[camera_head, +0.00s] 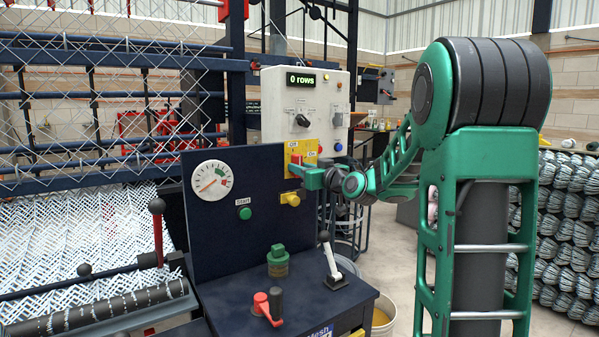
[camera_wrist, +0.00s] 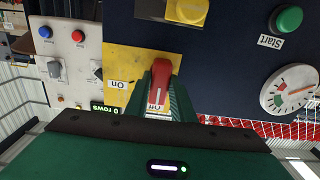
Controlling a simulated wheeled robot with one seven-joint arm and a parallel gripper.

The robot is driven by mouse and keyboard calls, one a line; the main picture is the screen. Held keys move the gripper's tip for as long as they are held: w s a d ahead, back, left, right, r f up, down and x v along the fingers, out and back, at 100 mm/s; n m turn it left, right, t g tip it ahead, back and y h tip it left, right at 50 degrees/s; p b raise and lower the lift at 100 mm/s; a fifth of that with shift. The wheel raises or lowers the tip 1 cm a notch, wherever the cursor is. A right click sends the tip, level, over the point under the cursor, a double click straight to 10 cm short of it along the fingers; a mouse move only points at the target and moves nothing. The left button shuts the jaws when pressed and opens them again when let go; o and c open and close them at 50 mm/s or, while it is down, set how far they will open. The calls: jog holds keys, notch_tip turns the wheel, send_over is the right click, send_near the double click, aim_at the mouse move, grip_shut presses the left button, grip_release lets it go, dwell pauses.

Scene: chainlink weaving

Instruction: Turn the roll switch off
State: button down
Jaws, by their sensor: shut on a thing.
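The roll switch is a red handle (camera_wrist: 162,72) on a yellow plate (camera_wrist: 118,62) marked On and Off, and the wrist view shows it close up, turned over. My gripper (camera_wrist: 161,88) is shut on the red handle, one green finger on each side. The handle's white-striped end lies by the Off label (camera_wrist: 158,107); the On label (camera_wrist: 120,85) is off to its side. In the head view the yellow plate (camera_head: 309,146) is on the dark panel's upper right, and my gripper (camera_head: 295,169) reaches it from the right, covering part of it.
A grey control box (camera_head: 303,103) with a "0 rows" display stands behind. The panel holds a gauge (camera_head: 211,180), a green Start button (camera_head: 245,213) and a yellow knob (camera_head: 290,199). Below are a red lever (camera_head: 264,305), a green block (camera_head: 278,262) and a black-knobbed lever (camera_head: 329,257).

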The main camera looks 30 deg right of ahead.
jog(key=shift+f, duration=0.25)
jog(key=c, duration=1.5)
grip_release()
jog(key=shift+r, duration=0.15)
jog(key=shift+s, duration=0.15)
jog(key=s, duration=1)
jog(key=shift+s+d, duration=0.15)
jog(key=shift+s, duration=0.05)
